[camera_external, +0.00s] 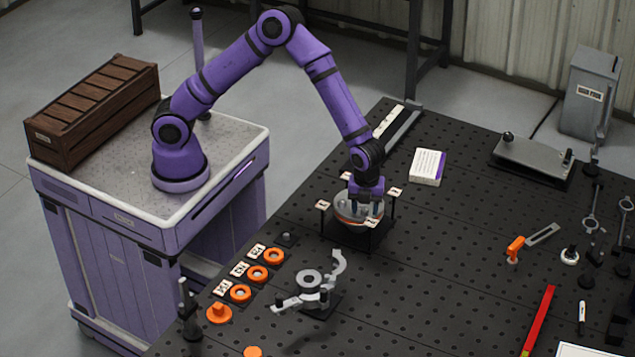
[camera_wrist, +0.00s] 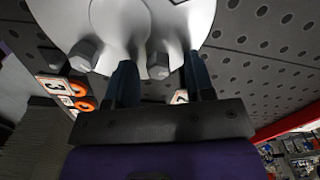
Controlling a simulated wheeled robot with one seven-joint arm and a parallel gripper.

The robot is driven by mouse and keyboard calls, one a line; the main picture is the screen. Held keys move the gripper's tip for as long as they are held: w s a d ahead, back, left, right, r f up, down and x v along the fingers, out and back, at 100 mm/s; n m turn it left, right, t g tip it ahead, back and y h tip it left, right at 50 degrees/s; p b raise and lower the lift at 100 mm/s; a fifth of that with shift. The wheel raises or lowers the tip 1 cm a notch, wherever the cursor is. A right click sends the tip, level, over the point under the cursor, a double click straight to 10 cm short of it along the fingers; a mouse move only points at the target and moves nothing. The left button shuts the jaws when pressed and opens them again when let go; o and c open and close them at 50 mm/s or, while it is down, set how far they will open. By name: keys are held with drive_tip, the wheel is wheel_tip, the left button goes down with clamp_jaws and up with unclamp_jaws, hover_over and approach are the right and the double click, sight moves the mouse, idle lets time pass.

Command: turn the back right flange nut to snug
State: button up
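The round grey flange (camera_external: 345,213) sits in a dark stand with small tags at its corners, and its pale disc fills the top of the wrist view (camera_wrist: 115,25). My gripper (camera_external: 366,207) points down at the flange. In the wrist view its two dark fingers (camera_wrist: 160,80) are apart, with one grey hex nut (camera_wrist: 158,66) between them and visible gaps beside it. Another hex nut (camera_wrist: 83,57) shows to the left on the flange. I cannot tell which is the back right nut. The nuts are hidden or too small in the external view.
Orange rings (camera_external: 258,274) with tags lie at the bench's left edge. A grey clamp-like tool (camera_external: 312,285) lies in front of the stand. A white box (camera_external: 428,167) is behind right. An orange-handled tool (camera_external: 516,247) and a red bar (camera_external: 539,320) lie to the right.

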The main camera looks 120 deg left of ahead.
sight(365, 210)
wheel_tip(365, 210, up, 11)
idle(0.7)
drive_tip(key=shift+f, duration=0.15)
drive_tip(key=f, duration=1.1)
drive_tip(key=shift+d, duration=0.25)
clamp_jaws()
drive_tip(key=shift+r+m, duration=0.1)
drive_tip(key=shift+m, duration=2.2)
